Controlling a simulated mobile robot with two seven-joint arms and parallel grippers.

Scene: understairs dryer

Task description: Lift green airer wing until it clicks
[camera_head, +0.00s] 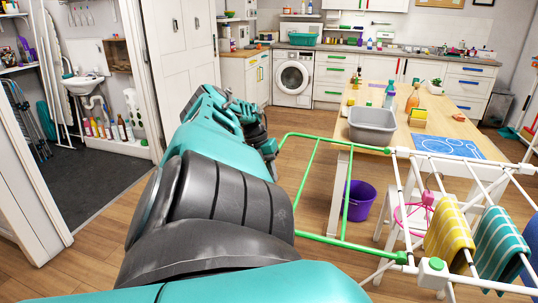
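The green airer wing (348,190) is a frame of thin green bars at the left side of the white airer (402,190). It reaches out to the left from green joints on the airer's edge. I cannot tell its exact tilt. My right gripper is out of view.
Yellow striped (452,236) and teal striped (497,245) towels hang on the airer. Behind it stands a wooden table with a grey tub (372,117). A purple bucket (358,200) is on the floor beyond the wing. Open wooden floor lies left of my arm.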

